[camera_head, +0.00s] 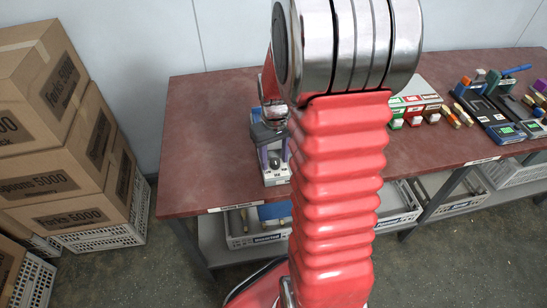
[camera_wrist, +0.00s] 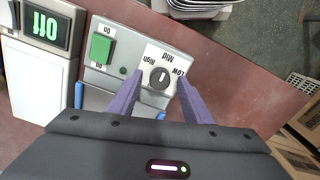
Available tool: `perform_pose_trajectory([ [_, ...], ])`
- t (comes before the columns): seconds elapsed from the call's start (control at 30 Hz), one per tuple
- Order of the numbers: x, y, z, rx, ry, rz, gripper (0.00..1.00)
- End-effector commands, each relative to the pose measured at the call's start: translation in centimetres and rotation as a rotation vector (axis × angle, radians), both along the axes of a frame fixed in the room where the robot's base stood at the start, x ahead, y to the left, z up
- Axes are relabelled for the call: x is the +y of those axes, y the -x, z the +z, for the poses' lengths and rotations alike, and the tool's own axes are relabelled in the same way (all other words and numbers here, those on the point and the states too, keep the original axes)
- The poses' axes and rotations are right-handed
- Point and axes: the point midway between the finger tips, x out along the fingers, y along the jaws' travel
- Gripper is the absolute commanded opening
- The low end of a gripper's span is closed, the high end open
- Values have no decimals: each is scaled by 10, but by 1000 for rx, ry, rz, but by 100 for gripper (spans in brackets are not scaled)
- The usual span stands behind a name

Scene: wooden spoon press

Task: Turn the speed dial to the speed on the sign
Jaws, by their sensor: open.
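The speed dial (camera_wrist: 159,77) is a round black knob on a white plate marked Low, Mid and High, upside down in the wrist view. A short white mark runs across it; I cannot tell surely which label it points to. My gripper (camera_wrist: 159,74) is open, with one purple finger on either side of the dial; contact cannot be made out. The grey control box (camera_wrist: 97,75) carries the dial and a green switch (camera_wrist: 101,48). The box also shows in the head view (camera_head: 276,177), partly behind my arm. I cannot identify a speed sign.
A device with a green-lit display (camera_wrist: 46,29), apparently reading Off, stands beside the box. Several small devices (camera_head: 500,130) stand on the table's right part. Stacked cartons (camera_head: 60,150) are on the left. The red table top (camera_head: 205,130) is bare left of the box.

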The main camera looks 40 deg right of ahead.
Motion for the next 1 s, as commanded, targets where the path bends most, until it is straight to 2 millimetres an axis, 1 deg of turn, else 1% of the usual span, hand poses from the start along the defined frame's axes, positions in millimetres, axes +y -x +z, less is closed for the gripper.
perform_pose_trajectory([
  [0.17,0,0,3,1,0,0,45],
  [0.27,0,0,11,0,1,0,45],
  [0.47,-1,-1,40,-3,2,0,45],
  [0.9,0,-2,116,-3,2,0,45],
  [1.0,0,-2,127,-2,1,0,45],
])
